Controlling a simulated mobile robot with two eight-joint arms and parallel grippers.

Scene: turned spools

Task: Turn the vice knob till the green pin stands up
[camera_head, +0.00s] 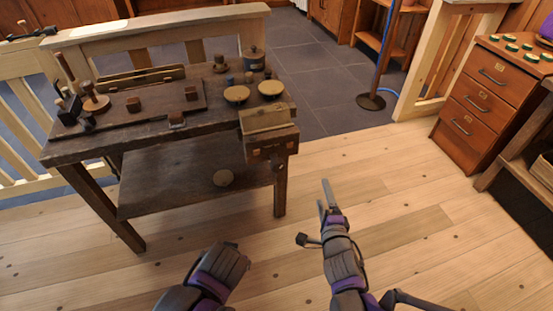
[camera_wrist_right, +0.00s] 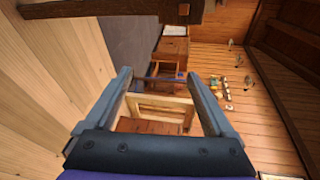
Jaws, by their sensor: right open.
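A dark wooden workbench (camera_head: 150,135) stands ahead on the left. At its right front corner is a vice-like block (camera_head: 266,119) with a pale wooden top and a darker front face. I cannot make out a green pin. My right gripper (camera_head: 326,194) is over the floor, right of the bench and apart from it. In the right wrist view its fingers (camera_wrist_right: 157,76) are spread with nothing held. My left gripper is not visible; only part of that arm shows.
Turned spools and tan bowls (camera_head: 237,94) crowd the bench top. A drawer cabinet (camera_head: 490,95) with green-topped pieces stands at the right. A stand with a round dark base (camera_head: 371,102) is at the back. The plank floor (camera_head: 400,200) between is clear.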

